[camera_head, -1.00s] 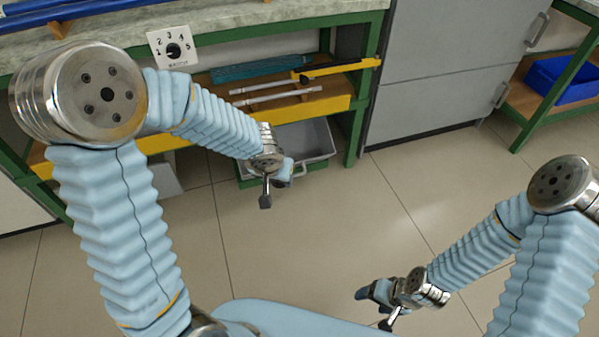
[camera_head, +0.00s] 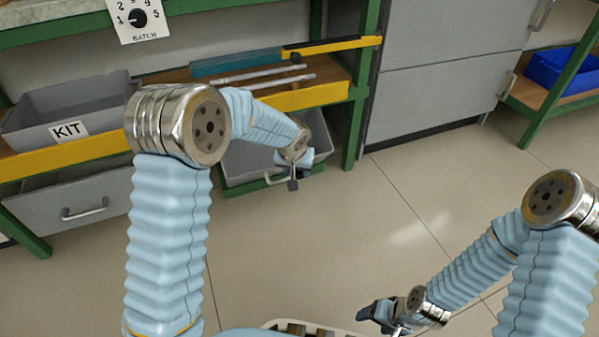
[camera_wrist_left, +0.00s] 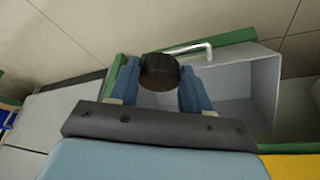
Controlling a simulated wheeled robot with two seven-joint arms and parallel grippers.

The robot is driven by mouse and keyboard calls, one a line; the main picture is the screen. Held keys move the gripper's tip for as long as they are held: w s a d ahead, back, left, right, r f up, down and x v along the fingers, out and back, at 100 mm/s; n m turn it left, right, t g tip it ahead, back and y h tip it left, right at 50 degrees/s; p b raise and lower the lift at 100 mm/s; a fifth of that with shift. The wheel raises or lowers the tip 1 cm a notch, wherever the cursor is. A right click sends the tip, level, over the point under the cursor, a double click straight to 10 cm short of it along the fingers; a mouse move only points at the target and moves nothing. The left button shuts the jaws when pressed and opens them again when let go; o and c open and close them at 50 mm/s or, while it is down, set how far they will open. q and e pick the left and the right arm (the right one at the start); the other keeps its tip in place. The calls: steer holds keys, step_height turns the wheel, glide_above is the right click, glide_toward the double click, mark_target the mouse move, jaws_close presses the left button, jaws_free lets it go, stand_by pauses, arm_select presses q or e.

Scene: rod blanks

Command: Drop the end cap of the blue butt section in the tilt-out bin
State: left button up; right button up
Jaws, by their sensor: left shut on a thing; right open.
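My left gripper (camera_head: 294,162) is shut on a black round end cap (camera_wrist_left: 160,72), which shows between its blue fingers in the left wrist view. The gripper is at the bin's front right, with the cap in front of the bin's handle side in the wrist view. The blue butt section (camera_head: 235,63) lies on the shelf. My right gripper (camera_head: 376,312) is open and empty over the floor.
A grey KIT tray (camera_head: 30,140) stands on the shelf at left, above a closed-looking drawer (camera_head: 70,205). Pale rods (camera_head: 270,78) lie on the shelf. A green post (camera_head: 355,130) stands right of the bin. The floor in front is clear.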

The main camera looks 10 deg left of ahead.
arm_select(q)
steer(key=w+a+f, duration=0.1)
steer(key=w+a, duration=0.2)
steer(key=w, duration=0.1)
steer(key=w+a+f+p, duration=0.1)
steer(key=w+a+f, duration=0.1)
steer(key=w, duration=0.3)
steer(key=w+a+f+p, duration=0.1)
steer(key=w+a+f, duration=0.1)
steer(key=w+a, duration=0.2)
steer(key=shift+w, duration=0.3)
steer(key=shift+w+a+f, duration=0.1)
steer(key=shift+w+a, duration=0.35)
steer(key=o, duration=1.1)
